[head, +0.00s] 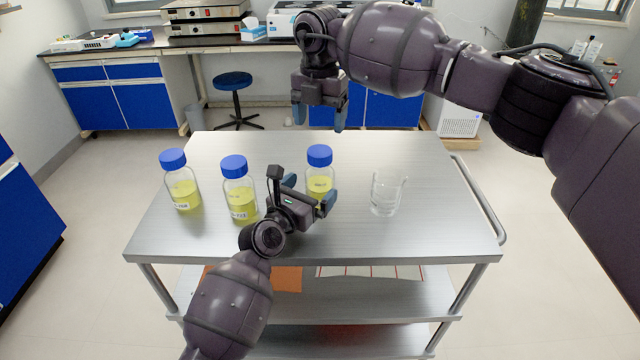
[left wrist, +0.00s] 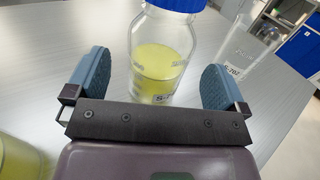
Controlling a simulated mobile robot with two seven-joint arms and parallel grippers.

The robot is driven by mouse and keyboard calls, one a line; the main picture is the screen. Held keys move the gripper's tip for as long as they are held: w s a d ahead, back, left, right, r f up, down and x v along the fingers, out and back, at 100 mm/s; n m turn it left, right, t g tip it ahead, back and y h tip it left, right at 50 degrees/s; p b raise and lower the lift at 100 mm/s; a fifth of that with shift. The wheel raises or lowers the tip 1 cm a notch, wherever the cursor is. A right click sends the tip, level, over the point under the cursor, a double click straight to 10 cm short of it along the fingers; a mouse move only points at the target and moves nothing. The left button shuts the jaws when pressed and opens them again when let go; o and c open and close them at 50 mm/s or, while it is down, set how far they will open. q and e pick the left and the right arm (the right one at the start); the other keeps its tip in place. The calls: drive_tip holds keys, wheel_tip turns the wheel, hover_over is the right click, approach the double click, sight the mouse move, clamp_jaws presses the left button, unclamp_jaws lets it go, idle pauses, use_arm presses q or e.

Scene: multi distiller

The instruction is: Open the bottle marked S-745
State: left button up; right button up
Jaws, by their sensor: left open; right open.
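Three clear bottles with blue caps and yellow liquid stand upright on a metal cart: a left bottle (head: 183,192), a middle bottle (head: 240,198) and a right bottle (head: 319,184). The labels are too small or too hidden to tell which reads S-745. My left gripper (head: 309,194) is open, its fingers on either side of the right bottle. In the left wrist view that bottle (left wrist: 160,68) stands between the spread fingers, its label partly hidden by the gripper. My right gripper (head: 319,116) is open and empty, pointing down above and behind the right bottle.
A clear glass beaker (head: 387,195) stands right of the bottles; it also shows in the left wrist view (left wrist: 238,55). The cart top (head: 430,225) is clear at the right and front. A blue stool (head: 233,82) and benches are behind.

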sight(320, 179)
use_arm(q)
drive_tip(key=shift+x, duration=2.25)
